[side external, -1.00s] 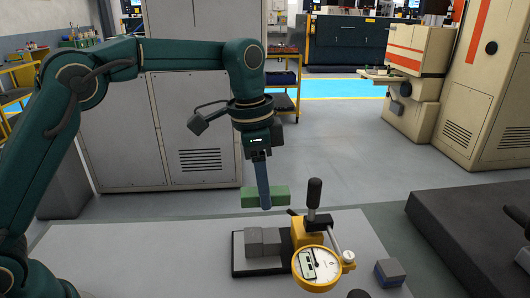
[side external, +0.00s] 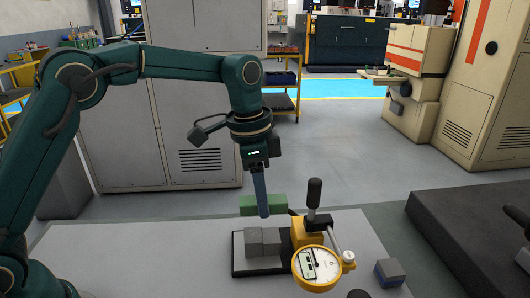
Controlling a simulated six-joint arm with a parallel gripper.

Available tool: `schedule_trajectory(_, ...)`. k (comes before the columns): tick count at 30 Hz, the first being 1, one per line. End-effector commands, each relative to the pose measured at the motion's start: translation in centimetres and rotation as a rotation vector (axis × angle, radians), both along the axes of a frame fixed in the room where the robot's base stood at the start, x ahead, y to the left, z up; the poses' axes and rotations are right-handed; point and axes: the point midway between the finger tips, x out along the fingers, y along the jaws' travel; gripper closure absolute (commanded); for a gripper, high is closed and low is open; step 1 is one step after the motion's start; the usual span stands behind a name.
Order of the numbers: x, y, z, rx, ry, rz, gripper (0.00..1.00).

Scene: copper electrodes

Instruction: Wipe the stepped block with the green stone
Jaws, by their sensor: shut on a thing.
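The green stone (side external: 249,205) is a green rectangular bar. My gripper (side external: 263,211) is shut on it and holds it in the air, level, above and slightly behind the stepped block. The stepped block (side external: 264,240) is grey, with a lower step at its right, and stands on a dark flat base plate (side external: 240,268). A gap seems to show between the stone and the block. The far side of the stone and one finger are hidden.
A yellow dial gauge (side external: 318,267) on a stand with an upright black handle (side external: 314,192) is close to the block's right. A small blue-grey block (side external: 390,272) lies further right. The pale table (side external: 140,260) is clear at the left.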

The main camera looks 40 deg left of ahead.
Motion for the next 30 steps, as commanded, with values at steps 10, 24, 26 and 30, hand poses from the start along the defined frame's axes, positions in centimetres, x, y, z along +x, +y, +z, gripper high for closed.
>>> schedule_trajectory(10, -0.1, 0.0, -3.2, 0.000, 0.003, 0.001, 1.00)
schedule_trajectory(24, -1.4, 1.4, -6.3, -0.001, 0.001, 0.002, 1.00)
schedule_trajectory(26, -1.8, 1.8, -6.3, -0.001, 0.001, 0.003, 1.00)
schedule_trajectory(30, -2.7, 2.7, -6.3, 0.000, 0.002, 0.003, 1.00)
